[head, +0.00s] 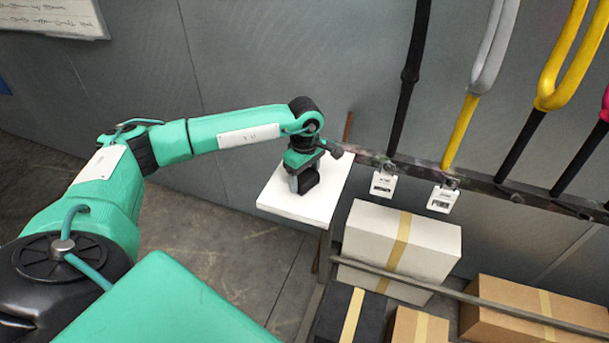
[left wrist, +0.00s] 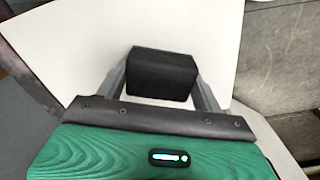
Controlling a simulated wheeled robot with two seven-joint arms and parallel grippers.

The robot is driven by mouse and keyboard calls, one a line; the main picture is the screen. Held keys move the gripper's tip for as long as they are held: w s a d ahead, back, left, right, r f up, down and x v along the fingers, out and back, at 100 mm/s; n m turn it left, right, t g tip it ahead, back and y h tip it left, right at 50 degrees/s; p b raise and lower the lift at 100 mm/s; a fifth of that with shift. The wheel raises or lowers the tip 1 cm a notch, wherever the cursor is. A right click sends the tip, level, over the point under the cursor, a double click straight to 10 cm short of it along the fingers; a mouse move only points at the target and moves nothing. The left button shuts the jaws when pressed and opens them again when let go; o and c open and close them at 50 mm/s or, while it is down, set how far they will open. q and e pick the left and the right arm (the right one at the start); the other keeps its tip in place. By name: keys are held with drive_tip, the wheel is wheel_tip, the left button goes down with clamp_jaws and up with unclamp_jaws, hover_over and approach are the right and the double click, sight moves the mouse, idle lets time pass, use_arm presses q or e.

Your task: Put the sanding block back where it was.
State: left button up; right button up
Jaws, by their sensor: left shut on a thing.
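The sanding block (left wrist: 160,73) is a dark, nearly black block. In the left wrist view it sits between the two grey fingers of my left gripper (left wrist: 162,85), which is shut on it. In the head view my left gripper (head: 304,181) points down over a small white shelf (head: 280,198), with the dark block (head: 311,178) between its fingers. The block is over the shelf's white top; I cannot tell if it touches it. My right gripper is in neither view.
A rail (head: 490,187) with white tags and hanging hooked bars runs along the grey wall right of the shelf. A white box (head: 400,240) with tan tape stands below it. Brown boxes (head: 520,310) and a dark box (head: 345,312) are lower. The shelf's left part is bare.

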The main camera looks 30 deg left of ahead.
sight(305, 175)
use_arm(q)
drive_tip(key=o, duration=0.9)
drive_tip(key=shift+r+b, duration=2.1)
drive_tip(key=shift+r, duration=4)
